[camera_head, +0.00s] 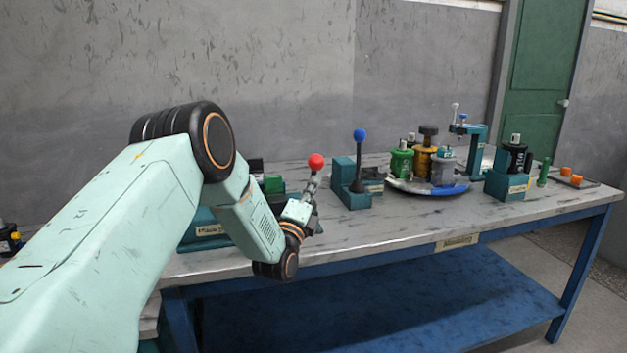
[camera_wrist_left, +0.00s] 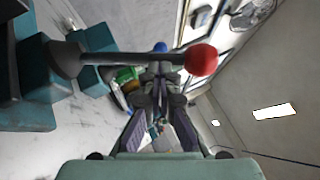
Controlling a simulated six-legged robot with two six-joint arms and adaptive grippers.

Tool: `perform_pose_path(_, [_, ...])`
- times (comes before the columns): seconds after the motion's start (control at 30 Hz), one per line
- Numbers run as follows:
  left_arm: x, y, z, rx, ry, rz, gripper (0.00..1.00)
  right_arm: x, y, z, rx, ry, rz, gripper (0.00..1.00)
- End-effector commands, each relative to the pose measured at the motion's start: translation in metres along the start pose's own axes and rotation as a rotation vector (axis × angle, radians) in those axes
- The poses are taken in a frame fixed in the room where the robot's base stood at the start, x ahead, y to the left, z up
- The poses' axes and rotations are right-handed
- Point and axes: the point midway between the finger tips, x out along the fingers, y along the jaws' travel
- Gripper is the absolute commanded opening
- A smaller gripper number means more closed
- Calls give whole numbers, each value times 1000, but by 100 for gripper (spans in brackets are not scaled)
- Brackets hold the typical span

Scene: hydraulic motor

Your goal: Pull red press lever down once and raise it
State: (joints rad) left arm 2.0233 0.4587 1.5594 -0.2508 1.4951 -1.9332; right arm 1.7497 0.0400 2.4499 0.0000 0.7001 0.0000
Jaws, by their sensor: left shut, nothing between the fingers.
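The red press lever shows in the head view as a red ball knob (camera_head: 316,161), just above the fingertips of my left gripper (camera_head: 314,190). In the left wrist view the red knob (camera_wrist_left: 201,60) is at the right end of a grey rod (camera_wrist_left: 130,58), which runs left to a dark flared base. My left gripper (camera_wrist_left: 159,80) is shut and empty, with its fingertips close to the rod. I cannot tell if they touch it. The teal press body (camera_head: 205,228) is partly hidden behind my left arm. My right gripper is in neither view.
A blue-knobbed lever (camera_head: 359,136) stands on a teal block to the right. Farther right are a round turntable (camera_head: 400,184) with coloured cylinders, a teal stand with a black cylinder (camera_head: 515,158) and orange parts (camera_head: 571,176). The table front (camera_head: 400,228) is clear.

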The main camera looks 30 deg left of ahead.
Motion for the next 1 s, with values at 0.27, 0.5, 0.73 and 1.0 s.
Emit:
perform_pose_path(0.27, [19,-12,12,-87,0,129,0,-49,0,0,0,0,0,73])
perform_pose_path(0.5, [31,-13,20,-159,-1,237,0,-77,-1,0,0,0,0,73])
perform_pose_path(0.73, [38,-11,25,-202,0,303,0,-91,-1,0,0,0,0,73])
perform_pose_path(1.0, [43,-10,28,-201,0,301,0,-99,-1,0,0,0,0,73])
